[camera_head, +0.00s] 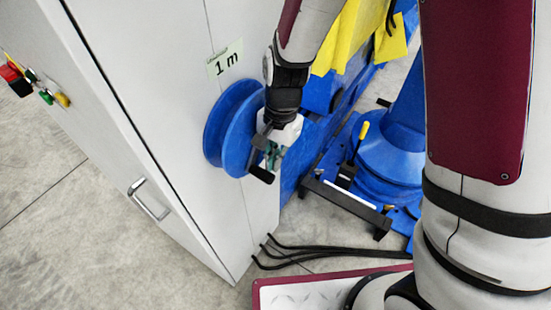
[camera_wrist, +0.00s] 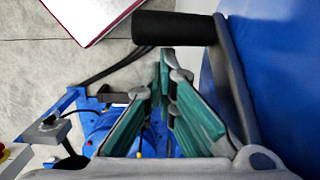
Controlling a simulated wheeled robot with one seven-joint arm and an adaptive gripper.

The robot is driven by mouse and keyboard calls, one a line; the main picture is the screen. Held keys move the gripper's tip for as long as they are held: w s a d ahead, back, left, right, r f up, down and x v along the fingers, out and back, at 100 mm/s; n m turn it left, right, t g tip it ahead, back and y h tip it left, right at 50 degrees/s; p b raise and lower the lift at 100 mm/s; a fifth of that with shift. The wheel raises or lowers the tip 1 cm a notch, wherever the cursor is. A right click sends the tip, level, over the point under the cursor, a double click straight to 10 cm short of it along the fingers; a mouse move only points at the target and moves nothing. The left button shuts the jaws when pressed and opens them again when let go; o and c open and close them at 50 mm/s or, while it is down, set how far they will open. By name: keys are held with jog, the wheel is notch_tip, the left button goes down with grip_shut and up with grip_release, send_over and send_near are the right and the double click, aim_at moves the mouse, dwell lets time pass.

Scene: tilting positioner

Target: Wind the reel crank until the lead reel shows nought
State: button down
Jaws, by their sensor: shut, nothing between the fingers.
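The blue lead reel (camera_head: 215,132) is mounted on the side of a pale grey cabinet. A label (camera_head: 225,60) above it reads "1 m". The crank has a black grip (camera_head: 261,174) at its lower end. In the wrist view the black grip (camera_wrist: 175,28) lies just beyond my fingertips, and the grey crank arm (camera_wrist: 236,85) runs along the right beside the blue reel (camera_wrist: 290,60). My gripper (camera_head: 271,160) is in front of the reel by the crank; its teal fingers (camera_wrist: 166,62) are shut and empty. The wrist view shows no finger around the grip.
The cabinet (camera_head: 150,100) has a door handle (camera_head: 148,200) and coloured buttons (camera_head: 45,96) at left. Blue machinery (camera_head: 390,150) stands right of the reel. Black cables (camera_head: 300,248) lie on the floor below. Yellow sheets (camera_head: 343,40) hang behind my arm.

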jog(key=shift+s+a+g+y+b, duration=0.2)
jog(key=shift+s+g+y+b, duration=0.1)
jog(key=shift+g+y, duration=0.2)
